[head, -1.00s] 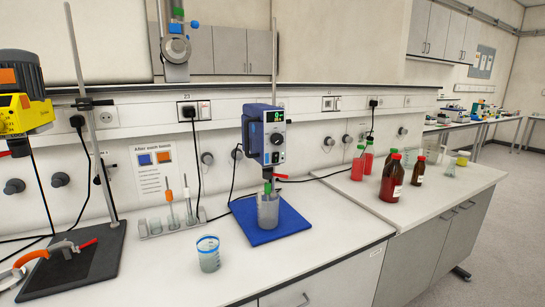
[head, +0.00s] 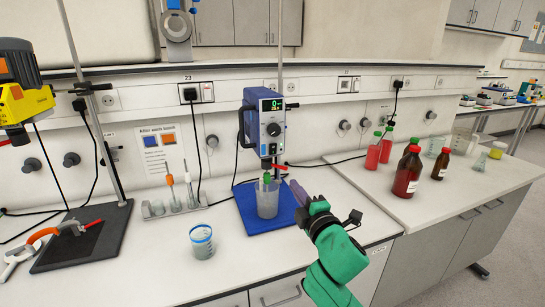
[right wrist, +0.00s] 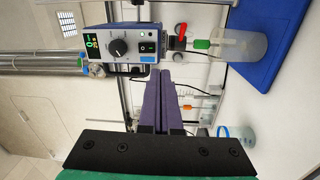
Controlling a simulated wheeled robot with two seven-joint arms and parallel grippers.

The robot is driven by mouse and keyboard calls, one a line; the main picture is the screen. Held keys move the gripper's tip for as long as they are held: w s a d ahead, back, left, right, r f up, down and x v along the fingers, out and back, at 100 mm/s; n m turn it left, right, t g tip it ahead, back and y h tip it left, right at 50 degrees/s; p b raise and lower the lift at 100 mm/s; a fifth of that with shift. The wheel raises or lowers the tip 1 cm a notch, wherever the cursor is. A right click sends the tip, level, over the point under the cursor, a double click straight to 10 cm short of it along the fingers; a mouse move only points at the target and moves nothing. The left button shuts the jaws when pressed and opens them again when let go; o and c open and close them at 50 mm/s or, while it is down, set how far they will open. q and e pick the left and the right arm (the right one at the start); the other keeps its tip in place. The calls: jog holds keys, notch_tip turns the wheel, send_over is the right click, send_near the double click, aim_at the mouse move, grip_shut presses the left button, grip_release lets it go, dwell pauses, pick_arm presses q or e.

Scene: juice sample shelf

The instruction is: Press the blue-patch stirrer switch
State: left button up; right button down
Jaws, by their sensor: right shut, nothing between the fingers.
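The blue stirrer (head: 263,122) hangs on a stand over a grey beaker (head: 267,200) on a blue mat (head: 254,219). Its front has a lit display, a dark knob (right wrist: 117,47) and a small switch (right wrist: 148,47) with a green mark, all clear in the right wrist view. My right gripper (head: 294,184) is shut and empty, in front of and to the right of the stirrer's lower part in the head view. In the right wrist view its purple fingertips (right wrist: 160,72) point at the stirrer near the switch; I cannot tell whether they touch. My left gripper is not in view.
A red clamp lever (head: 277,165) sits below the stirrer. A wall notice (head: 160,145) shows blue and orange patches. A blue-rimmed cup (head: 202,242) and a tube rack (head: 175,207) stand to the left. Red bottles (head: 408,174) stand on the right bench.

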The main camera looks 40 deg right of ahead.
jog(key=r, duration=0.2)
jog(key=n+t, duration=0.1)
jog(key=shift+s+r, duration=0.25)
jog(key=shift+r, duration=0.15)
jog(key=shift+w, duration=0.1)
jog(key=p, duration=0.6)
send_near(274, 147)
jog(key=x, duration=0.6)
jog(key=shift+r, duration=0.3)
jog(key=shift+w+d+f, duration=0.1)
jog(key=shift+w, duration=0.3)
